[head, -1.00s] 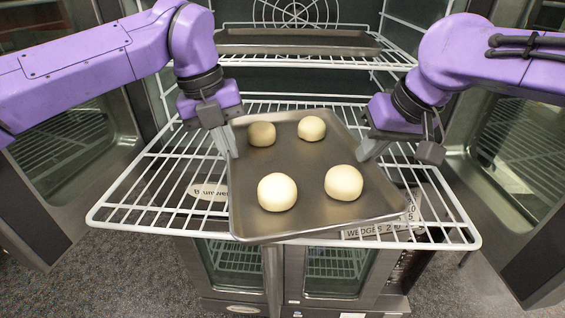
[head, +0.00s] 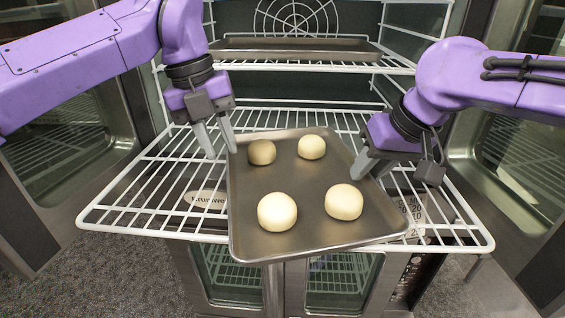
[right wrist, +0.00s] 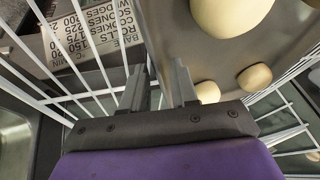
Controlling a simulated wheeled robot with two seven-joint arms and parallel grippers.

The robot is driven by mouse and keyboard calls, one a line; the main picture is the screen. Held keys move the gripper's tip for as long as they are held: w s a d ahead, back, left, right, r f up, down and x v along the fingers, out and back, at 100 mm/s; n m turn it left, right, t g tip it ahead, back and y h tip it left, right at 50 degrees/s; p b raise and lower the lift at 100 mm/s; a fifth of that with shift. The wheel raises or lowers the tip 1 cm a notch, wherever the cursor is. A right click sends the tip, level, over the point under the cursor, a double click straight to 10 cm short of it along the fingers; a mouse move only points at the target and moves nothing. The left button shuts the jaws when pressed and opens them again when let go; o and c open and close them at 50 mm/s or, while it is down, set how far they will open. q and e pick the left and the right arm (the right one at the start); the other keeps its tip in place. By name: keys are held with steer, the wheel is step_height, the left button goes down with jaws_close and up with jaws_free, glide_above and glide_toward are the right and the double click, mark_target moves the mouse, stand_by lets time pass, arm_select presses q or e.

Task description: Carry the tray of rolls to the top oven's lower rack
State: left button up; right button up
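The metal tray (head: 310,205) holds several pale rolls (head: 343,202) and sits on the pulled-out lower rack (head: 150,200), slightly turned. Its near edge reaches past the rack's front bar. My left gripper (head: 221,153) is open at the tray's left rim, near the far left corner; its fingers are apart. My right gripper (head: 369,174) is open at the tray's right rim, with one finger on the tray's side and the other outside it. The right wrist view shows its two fingers (right wrist: 160,90) apart near the tray's edge (right wrist: 215,45).
Another dark tray (head: 295,48) lies on the upper rack (head: 250,62). Open oven doors (head: 65,150) stand at both sides. A second oven (head: 330,285) is below. A printed label plate (right wrist: 90,35) lies under the rack wires.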

steer(key=shift+s, duration=0.1)
steer(key=shift+r, duration=0.15)
arm_select(q)
step_height(320, 180, up, 7)
steer(key=a, duration=0.1)
steer(key=shift+s+a, duration=0.2)
steer(key=shift+s, duration=0.05)
arm_select(e)
steer(key=v, duration=1.1)
steer(key=shift+d+r, duration=0.15)
steer(key=shift+r, duration=0.2)
arm_select(q)
steer(key=shift+r, duration=0.1)
arm_select(e)
steer(key=shift+s, duration=0.15)
